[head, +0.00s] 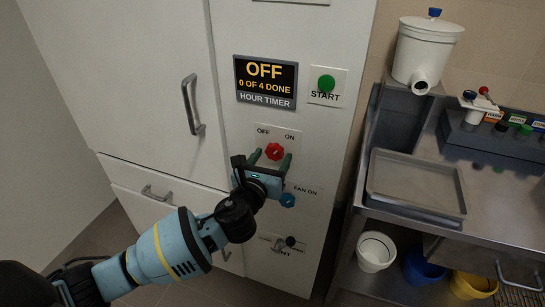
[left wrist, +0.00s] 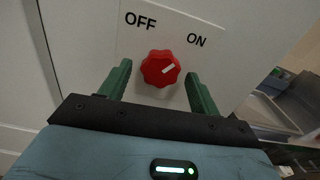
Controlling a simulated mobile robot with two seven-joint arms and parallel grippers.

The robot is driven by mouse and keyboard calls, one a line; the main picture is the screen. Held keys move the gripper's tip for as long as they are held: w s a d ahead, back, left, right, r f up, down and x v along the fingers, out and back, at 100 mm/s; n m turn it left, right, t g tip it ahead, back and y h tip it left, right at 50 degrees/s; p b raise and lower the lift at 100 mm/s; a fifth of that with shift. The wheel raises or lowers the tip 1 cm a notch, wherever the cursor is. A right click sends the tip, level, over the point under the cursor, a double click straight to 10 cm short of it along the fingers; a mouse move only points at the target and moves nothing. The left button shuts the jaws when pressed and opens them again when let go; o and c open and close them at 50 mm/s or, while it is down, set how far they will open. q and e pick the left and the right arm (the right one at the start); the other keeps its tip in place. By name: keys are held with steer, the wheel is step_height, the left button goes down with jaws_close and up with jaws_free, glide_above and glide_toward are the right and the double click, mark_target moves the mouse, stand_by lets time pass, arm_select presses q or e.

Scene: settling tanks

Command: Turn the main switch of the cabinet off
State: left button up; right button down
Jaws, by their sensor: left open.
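The main switch is a red scalloped knob (head: 275,151) on a white plate labelled OFF at left and ON at right, on the cabinet front (head: 225,60). In the left wrist view the gripper (left wrist: 158,74) shows gaps between both fingers and the knob. My right gripper is not in view.
Above the knob are a display (head: 265,82) reading "OFF, 0 OF 4 DONE" and a green START button (head: 326,84). A blue FAN ON knob (head: 288,200) sits just below my gripper. A metal bench with a grey tray (head: 415,212) stands right of the cabinet.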

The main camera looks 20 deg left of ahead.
arm_select(q)
steer(key=shift+w, duration=0.6)
steer(key=c, duration=1)
